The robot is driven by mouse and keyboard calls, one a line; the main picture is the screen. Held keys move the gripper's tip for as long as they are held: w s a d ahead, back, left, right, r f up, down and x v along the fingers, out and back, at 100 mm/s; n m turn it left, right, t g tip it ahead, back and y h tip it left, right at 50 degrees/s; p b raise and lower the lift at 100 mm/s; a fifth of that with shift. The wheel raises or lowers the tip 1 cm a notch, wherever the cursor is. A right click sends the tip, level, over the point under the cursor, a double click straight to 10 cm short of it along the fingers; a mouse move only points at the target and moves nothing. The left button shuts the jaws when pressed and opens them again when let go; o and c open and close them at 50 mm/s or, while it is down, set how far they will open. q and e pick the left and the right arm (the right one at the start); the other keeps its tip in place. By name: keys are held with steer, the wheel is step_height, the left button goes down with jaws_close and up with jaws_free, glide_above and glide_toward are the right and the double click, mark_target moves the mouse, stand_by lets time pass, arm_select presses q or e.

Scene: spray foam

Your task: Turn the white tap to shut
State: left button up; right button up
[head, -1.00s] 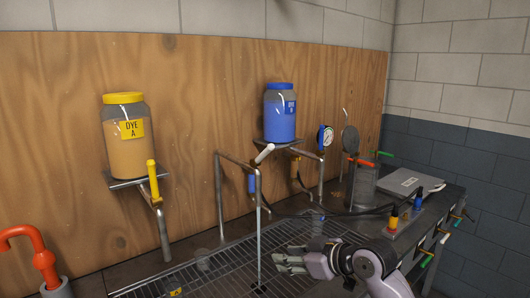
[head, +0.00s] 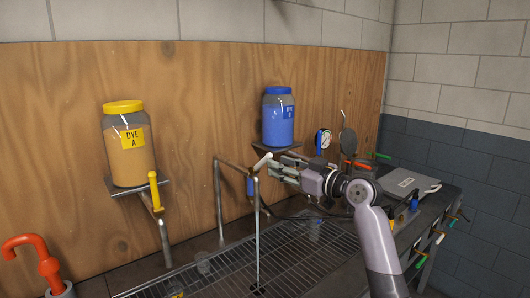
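The white tap (head: 262,160) has a short white handle, tilted up to the right, on top of a thin metal pipe stand. A blue part (head: 251,186) sits on the pipe just below the handle. My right gripper (head: 275,167) comes in from the right and points left at the handle. Its fingers look apart, with their tips close to the handle's right side. I cannot tell whether they touch it. My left gripper is not in view.
A yellow tap handle (head: 154,190) is at the left. A metal grate (head: 215,275) covers the bench below. An orange pipe (head: 40,255) stands at the lower left.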

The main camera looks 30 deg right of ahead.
mark_target(265, 160)
steer(key=p+x, duration=0.2)
steer(key=x, duration=0.4)
steer(key=shift+w+a, duration=0.1)
steer(key=shift+w, duration=0.2)
jaws_close()
stand_by(0.5)
